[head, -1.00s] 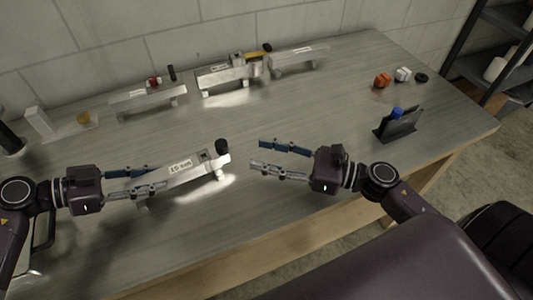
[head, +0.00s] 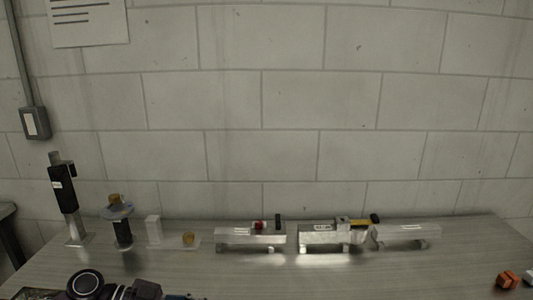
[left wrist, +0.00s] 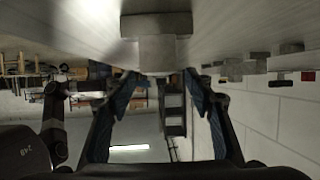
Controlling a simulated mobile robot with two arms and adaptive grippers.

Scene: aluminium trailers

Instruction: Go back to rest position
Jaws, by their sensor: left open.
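My left gripper (left wrist: 160,78) is open in the left wrist view, which is upside down. Its two fingers are spread, with a pale metal trailer part (left wrist: 156,27) on the table beyond and between them. I cannot tell any contact. In the head view only part of my left arm shows at the bottom left, and the fingers are out of frame. A dark arm, which looks like my right one, stands at the left of the left wrist view with its gripper (left wrist: 75,86) small and unclear. My right gripper is outside the head view.
Aluminium trailers (head: 250,238), (head: 325,237) and (head: 408,233) stand along the table's back, near the wall. A black post (head: 63,190) and a round-topped stand (head: 120,228) are at the left. Orange blocks (head: 508,280) lie at the right.

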